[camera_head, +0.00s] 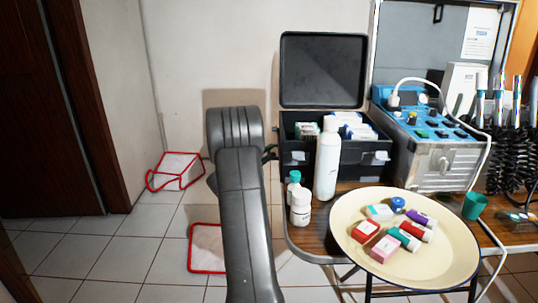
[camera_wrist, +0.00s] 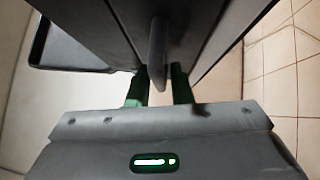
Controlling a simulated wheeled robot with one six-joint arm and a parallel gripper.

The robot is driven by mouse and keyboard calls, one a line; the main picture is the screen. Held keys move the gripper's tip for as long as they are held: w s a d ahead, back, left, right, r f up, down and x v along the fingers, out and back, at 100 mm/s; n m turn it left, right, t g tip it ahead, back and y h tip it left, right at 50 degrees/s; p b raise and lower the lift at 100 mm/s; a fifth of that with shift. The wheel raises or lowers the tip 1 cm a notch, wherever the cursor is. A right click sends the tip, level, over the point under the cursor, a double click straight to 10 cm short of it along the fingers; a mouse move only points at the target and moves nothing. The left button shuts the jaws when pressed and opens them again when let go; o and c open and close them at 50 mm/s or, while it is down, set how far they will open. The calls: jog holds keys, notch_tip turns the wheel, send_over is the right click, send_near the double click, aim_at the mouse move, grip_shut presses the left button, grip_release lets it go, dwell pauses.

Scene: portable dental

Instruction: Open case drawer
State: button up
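The black case (camera_head: 290,165) stands on the table with its lid (camera_head: 323,70) raised and bottles and boxes in its top. In the wrist view, the case's dark panels (camera_wrist: 205,35) are close ahead, and a grey handle (camera_wrist: 157,55) sticks out from them. My gripper (camera_wrist: 160,72) has its two green fingers on either side of this handle. A narrow gap shows on the right, and contact on the left is unclear. In the head view, my gripper (camera_head: 270,153) is at the case's left side, mostly hidden behind my arm. The drawer front is hard to make out there.
A cream round tray (camera_head: 350,238) with several small boxes is at front right. A blue dental unit (camera_head: 425,130) stands right. Open tiled floor (camera_head: 110,250) lies left.

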jog(key=shift+w+d, duration=0.1)
jog(key=shift+d, duration=0.05)
grip_shut()
jog(key=a+b, duration=0.3)
jog(key=a, duration=1.8)
jog(key=shift+b, duration=0.3)
grip_release()
